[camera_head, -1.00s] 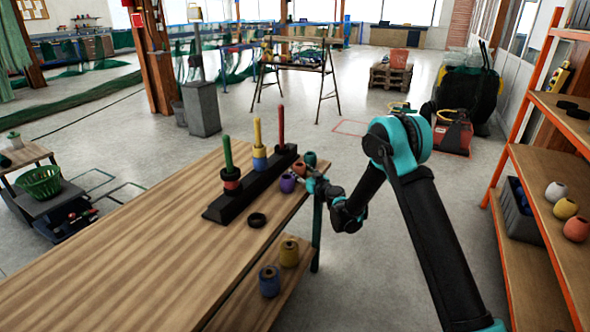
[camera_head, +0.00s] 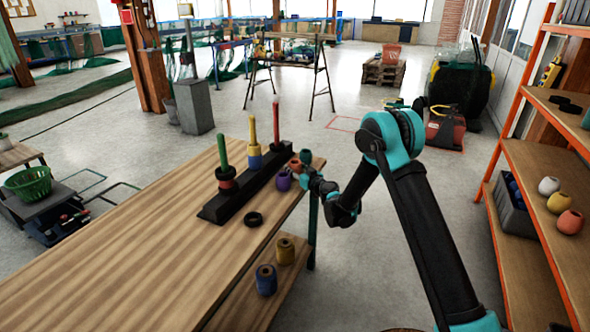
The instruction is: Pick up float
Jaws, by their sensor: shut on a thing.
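My gripper (camera_head: 303,176) is at the far right corner of the wooden table, low among a small cluster of floats. It is shut on a float, but it is too small in view to tell which one. A purple float (camera_head: 283,180) stands at the left of the cluster. A reddish float (camera_head: 295,164) is just behind it, close to my fingertips. A teal float (camera_head: 306,157) stands farthest back. My fingers and wrist partly hide this cluster.
A black rack (camera_head: 232,199) with green, yellow and red pegs stands left of the cluster; rings sit on two pegs. A black ring (camera_head: 253,219) lies in front. Blue (camera_head: 266,281) and yellow (camera_head: 285,251) floats stand on a lower shelf. Orange shelving (camera_head: 497,150) is at right.

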